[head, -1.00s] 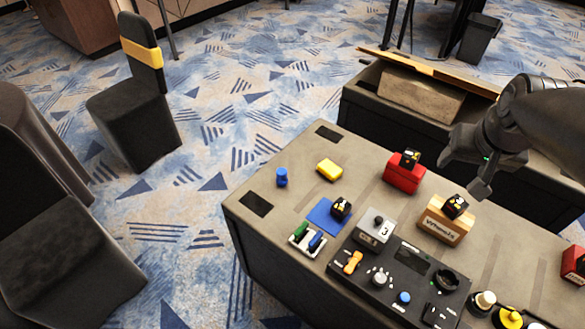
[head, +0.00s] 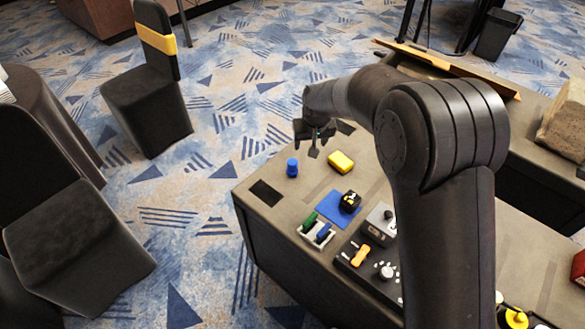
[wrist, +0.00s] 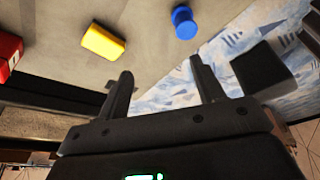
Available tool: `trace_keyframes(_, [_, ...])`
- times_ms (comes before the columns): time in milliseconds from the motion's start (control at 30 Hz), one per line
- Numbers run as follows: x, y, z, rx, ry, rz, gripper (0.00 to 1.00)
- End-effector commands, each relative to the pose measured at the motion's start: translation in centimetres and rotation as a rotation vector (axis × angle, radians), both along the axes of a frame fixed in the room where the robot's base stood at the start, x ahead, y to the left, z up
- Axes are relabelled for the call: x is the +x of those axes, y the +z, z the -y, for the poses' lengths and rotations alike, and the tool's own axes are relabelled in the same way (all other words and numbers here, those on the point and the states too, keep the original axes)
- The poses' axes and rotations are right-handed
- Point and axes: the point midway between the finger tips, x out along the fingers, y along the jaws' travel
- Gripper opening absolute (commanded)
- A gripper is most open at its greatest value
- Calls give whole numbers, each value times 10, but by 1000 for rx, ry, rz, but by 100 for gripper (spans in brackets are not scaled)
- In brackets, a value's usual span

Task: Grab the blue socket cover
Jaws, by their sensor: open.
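The blue socket cover looks like the small upright blue knob-shaped piece (head: 292,167) near the far left corner of the table. It also shows in the wrist view (wrist: 185,22), beyond the right-hand finger. My gripper (head: 312,146) hangs close by, up and to the right of it in the head view, with fingers pointing down. In the wrist view the two fingers (wrist: 160,72) are spread apart, with nothing between them. The gripper and the blue piece look apart. A yellow block (head: 341,162) lies to the right of the blue piece.
A flat blue square (head: 327,219) carries a black-and-yellow piece (head: 350,202). A tray with green and blue pieces (head: 316,230) and a black control panel (head: 356,277) lie nearer. A red block (wrist: 8,55) shows in the wrist view. My arm hides much of the table's right side.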

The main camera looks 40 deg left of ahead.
Motion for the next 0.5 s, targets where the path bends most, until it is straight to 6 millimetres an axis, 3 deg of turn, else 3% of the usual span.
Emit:
trace_keyframes(33, [-7,-13,-12,-6,19,-4,62])
trace_keyframes(133, [-16,-27,-28,-7,41,-6,62])
trace_keyframes(500, [-15,-73,-45,-9,52,-7,62])
